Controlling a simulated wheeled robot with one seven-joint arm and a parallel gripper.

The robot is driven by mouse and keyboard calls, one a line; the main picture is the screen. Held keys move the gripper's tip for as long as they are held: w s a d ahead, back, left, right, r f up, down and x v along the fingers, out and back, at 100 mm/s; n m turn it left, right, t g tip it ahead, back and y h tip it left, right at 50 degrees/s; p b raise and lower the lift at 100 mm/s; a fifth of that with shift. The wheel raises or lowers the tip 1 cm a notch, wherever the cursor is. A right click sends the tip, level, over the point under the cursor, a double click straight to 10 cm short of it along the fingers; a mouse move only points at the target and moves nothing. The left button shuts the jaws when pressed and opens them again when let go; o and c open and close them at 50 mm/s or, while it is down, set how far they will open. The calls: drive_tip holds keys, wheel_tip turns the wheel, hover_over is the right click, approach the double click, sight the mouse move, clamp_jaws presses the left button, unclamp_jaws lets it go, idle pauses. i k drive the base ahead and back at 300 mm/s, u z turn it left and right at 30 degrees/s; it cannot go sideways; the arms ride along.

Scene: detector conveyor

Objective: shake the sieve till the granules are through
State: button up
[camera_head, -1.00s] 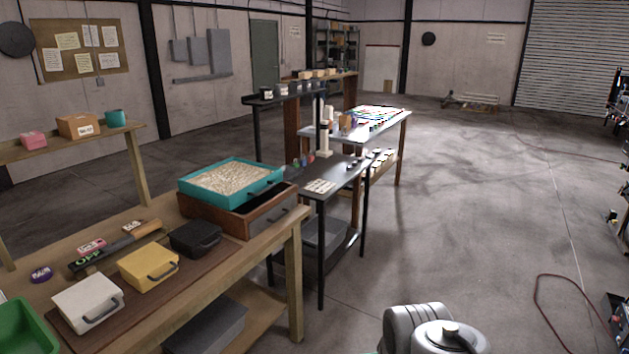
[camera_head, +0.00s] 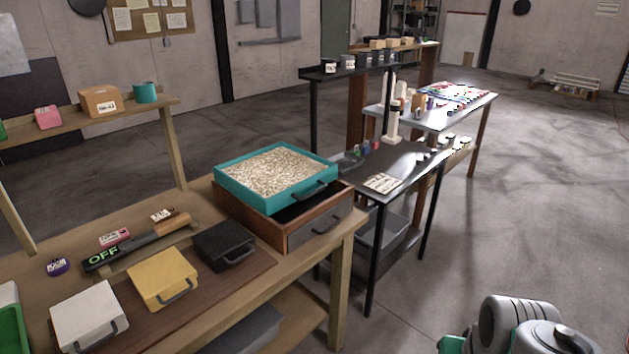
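The teal sieve (camera_head: 231,191) sits on top of a brown wooden box (camera_head: 271,234) at the right end of the wooden bench. It is filled with pale granules (camera_head: 275,171) and has a dark handle (camera_head: 309,190) on its near right side. The box below has a grey front with a dark handle; a dark opening shows beside the sieve. My gripper is not in view; only part of my own arm shows at the bottom right, well apart from the sieve.
On the wooden bench (camera_head: 188,338) are a white case (camera_head: 88,312), a yellow case (camera_head: 162,277), a black case (camera_head: 221,243) and a dark bar marked OFF (camera_head: 131,246). A dark table (camera_head: 403,166) stands beyond the bench. Floor at the right is open.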

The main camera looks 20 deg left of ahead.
sight(269, 179)
drive_tip(key=u, duration=0.5)
drive_tip(key=i, duration=0.7)
drive_tip(key=u, duration=1.1)
drive_tip(key=i, duration=0.3)
drive_tip(key=u, duration=0.35)
